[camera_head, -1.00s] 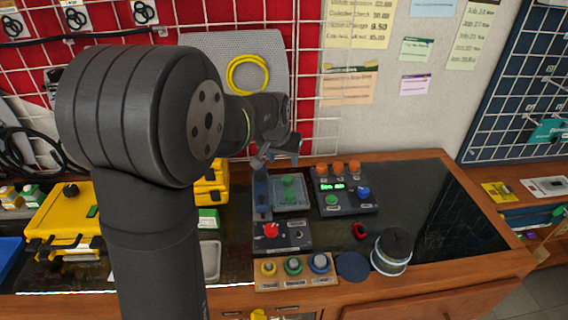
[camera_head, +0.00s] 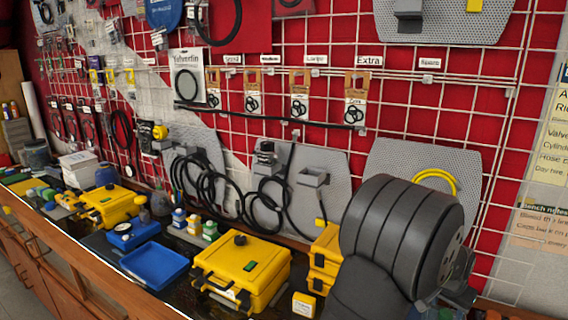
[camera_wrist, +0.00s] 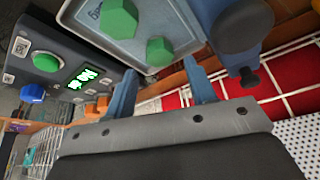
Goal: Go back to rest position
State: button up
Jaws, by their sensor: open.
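My gripper (camera_wrist: 159,66) shows in the wrist view with its two blue-grey fingers apart and nothing between them. In the head view only part of my dark arm shows at the lower right, and the gripper is out of sight there.
In the wrist view, a control box (camera_wrist: 55,62) with a green display stands left, and a blue post (camera_wrist: 208,22) with a black knob right. In the head view, a yellow case (camera_head: 262,270) and a blue tray (camera_head: 154,265) lie on the bench below a pegboard grid.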

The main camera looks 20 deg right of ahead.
aim_at(447, 312)
jog(key=x, duration=0.3)
jog(key=shift+f, duration=0.1)
jog(key=shift+d, duration=0.15)
jog(key=shift+r, duration=1.15)
